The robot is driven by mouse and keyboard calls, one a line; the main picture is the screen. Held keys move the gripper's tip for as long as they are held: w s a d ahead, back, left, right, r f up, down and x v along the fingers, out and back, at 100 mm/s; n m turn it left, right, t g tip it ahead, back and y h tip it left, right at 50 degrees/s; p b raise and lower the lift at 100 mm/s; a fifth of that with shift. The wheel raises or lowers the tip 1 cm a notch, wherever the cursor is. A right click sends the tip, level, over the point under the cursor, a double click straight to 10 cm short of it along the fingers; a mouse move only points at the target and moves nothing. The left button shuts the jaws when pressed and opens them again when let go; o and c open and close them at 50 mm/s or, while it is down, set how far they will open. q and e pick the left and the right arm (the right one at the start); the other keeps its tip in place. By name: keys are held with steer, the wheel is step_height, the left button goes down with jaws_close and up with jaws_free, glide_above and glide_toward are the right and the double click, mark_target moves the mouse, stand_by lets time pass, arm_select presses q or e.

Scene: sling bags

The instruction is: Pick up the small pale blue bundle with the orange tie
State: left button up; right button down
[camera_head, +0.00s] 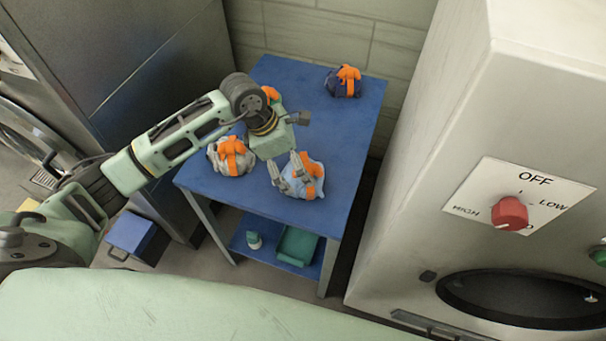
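The small pale blue bundle with the orange tie (318,178) sits near the front right of the blue table (345,135). My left gripper (293,185) points down at this bundle, with its two fingers spread apart. One finger is at the bundle's left side and the other overlaps its top, near the orange tie. The fingers hide part of the bundle, and I cannot tell whether they touch it. My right gripper is not in view.
A grey-white bundle with an orange tie (230,158) sits left of the gripper. A dark blue bundle (343,82) is at the back right. Another orange-tied bundle (270,93) is mostly hidden behind my arm. A large pale machine (430,130) stands right of the table.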

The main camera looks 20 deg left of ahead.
arm_select(q)
steer(key=p+x, duration=0.2)
steer(key=x, duration=0.3)
steer(key=shift+s+d+f, duration=0.1)
steer(key=shift+d+f, duration=0.1)
steer(key=shift+d, duration=0.05)
steer(key=shift+f, duration=0.3)
steer(key=shift+c, duration=0.5)
steer(key=shift+d, duration=0.1)
steer(key=c, duration=1)
